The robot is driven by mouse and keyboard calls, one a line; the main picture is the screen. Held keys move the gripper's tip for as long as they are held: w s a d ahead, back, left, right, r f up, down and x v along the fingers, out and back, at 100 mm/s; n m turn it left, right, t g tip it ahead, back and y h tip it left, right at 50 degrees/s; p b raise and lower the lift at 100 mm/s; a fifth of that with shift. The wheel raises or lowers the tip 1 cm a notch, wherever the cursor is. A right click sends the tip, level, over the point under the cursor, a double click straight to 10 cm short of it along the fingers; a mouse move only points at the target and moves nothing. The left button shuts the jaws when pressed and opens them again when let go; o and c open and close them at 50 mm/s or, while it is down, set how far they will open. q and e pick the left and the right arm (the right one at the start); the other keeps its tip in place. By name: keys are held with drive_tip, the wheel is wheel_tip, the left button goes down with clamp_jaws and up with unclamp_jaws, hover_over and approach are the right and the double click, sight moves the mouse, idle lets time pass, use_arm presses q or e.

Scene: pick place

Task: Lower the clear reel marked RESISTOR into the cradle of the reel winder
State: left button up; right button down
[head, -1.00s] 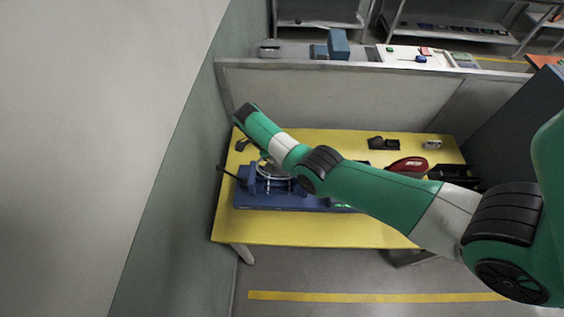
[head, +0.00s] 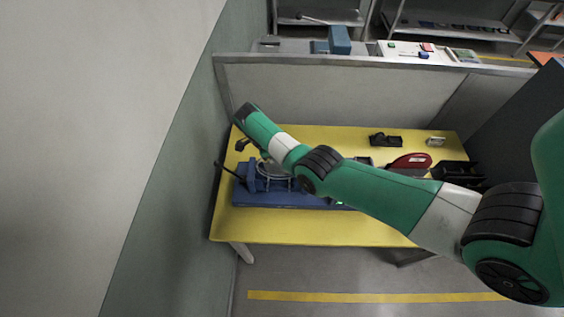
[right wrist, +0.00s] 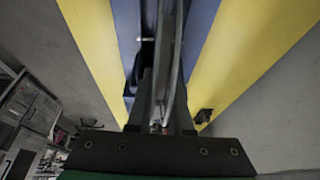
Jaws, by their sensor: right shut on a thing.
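The clear reel (head: 272,169) is at the blue reel winder (head: 290,200), on the left part of the yellow table. In the head view my right arm hides part of both. In the right wrist view the reel (right wrist: 178,62) shows edge-on, upright, between the fingers of my right gripper (right wrist: 165,122). The gripper is shut on it. The winder's blue body (right wrist: 201,25) lies beyond the reel in that view. I cannot tell whether the reel touches the cradle. The RESISTOR marking is not readable. My left gripper is not in view.
The yellow table (head: 300,228) has a bare front strip. A red object (head: 408,161), a dark bin (head: 458,170) and a black holder (head: 386,140) are at its right. A small dark object (head: 243,144) lies at the left. A grey partition (head: 340,95) stands behind.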

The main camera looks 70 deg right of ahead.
drive_tip(key=shift+f, duration=0.1)
drive_tip(key=shift+f+b, duration=0.85)
drive_tip(key=shift+b, duration=0.05)
drive_tip(key=shift+c, duration=2.2)
unclamp_jaws()
wheel_tip(320, 180, up, 8)
drive_tip(key=p, duration=0.8)
drive_tip(key=shift+r, duration=0.15)
